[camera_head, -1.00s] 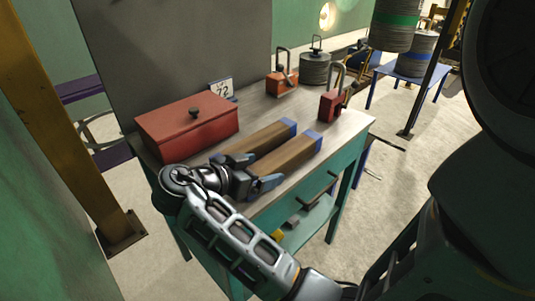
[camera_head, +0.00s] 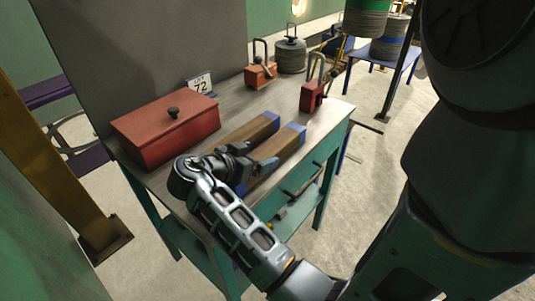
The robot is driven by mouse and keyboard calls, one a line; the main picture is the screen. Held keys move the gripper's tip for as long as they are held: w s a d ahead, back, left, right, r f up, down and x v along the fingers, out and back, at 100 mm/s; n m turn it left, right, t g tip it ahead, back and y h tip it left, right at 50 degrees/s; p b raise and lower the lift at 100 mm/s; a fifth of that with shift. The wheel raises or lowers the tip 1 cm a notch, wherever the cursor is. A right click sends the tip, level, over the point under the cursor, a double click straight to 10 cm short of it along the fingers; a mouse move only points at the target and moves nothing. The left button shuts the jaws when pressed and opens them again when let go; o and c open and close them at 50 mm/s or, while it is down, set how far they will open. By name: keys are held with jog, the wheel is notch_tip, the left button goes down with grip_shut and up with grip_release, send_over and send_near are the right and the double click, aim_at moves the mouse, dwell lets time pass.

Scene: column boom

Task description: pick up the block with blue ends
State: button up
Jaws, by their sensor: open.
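Two long brown wooden blocks with blue ends lie side by side on the bench: a left block (camera_head: 250,132) and a right block (camera_head: 284,152). Each shows a blue far end, and a blue near end (camera_head: 240,189) shows beside my wrist. My gripper (camera_head: 257,157) is open over the near half of the blocks, its fingers pointing along them toward the far right. One finger lies over the left block, the other over the right block. I cannot tell its height above them or whether it touches. My wrist hides the blocks' near parts.
A red lidded box (camera_head: 165,132) stands left of the blocks, near my wrist. A number card (camera_head: 200,85), an orange padlock (camera_head: 261,75) and a red padlock (camera_head: 312,94) stand farther back. The teal bench (camera_head: 335,120) has a free strip at its right edge.

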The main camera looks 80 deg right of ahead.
jog(key=shift+s+d+f, duration=0.15)
jog(key=shift+d, duration=0.1)
jog(key=shift+c, duration=0.2)
jog(key=c, duration=1.4)
